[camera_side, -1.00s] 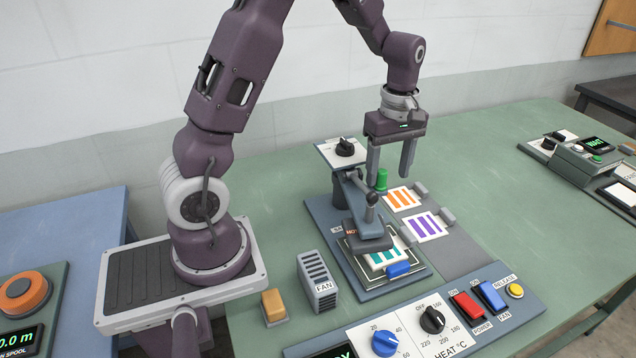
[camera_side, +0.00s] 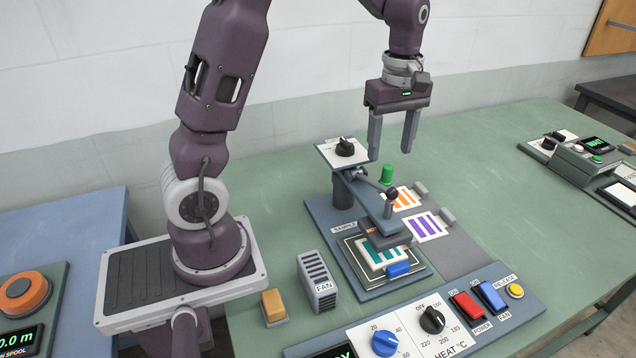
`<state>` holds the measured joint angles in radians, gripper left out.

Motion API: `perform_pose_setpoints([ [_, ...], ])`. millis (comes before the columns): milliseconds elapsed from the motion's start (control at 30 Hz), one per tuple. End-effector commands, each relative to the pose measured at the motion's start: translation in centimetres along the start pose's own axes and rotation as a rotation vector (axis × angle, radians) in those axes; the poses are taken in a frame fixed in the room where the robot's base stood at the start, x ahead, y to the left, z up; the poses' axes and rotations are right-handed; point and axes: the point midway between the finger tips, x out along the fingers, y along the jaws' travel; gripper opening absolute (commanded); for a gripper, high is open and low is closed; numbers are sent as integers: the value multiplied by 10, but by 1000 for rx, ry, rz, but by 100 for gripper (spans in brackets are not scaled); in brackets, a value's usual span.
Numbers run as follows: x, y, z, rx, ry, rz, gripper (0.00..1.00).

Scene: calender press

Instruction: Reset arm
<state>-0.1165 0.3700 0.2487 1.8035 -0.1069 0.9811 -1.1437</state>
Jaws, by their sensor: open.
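My gripper (camera_side: 390,151) is open and empty, pointing down, with its two fingers apart. In this view its fingertips appear just above and beside a green knob (camera_side: 386,174), clear of the press.
Orange-striped (camera_side: 404,198) and purple-striped (camera_side: 425,227) cards lie right of the press. A fan box (camera_side: 318,281) and yellow block (camera_side: 273,305) stand at left front. A control panel (camera_side: 430,318) runs along the front.

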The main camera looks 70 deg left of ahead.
Motion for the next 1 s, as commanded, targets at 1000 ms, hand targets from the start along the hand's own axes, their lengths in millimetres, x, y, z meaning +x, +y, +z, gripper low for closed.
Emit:
perform_pose_setpoints([
  [1000,-98,-178,106,1241,248,355,58],
])
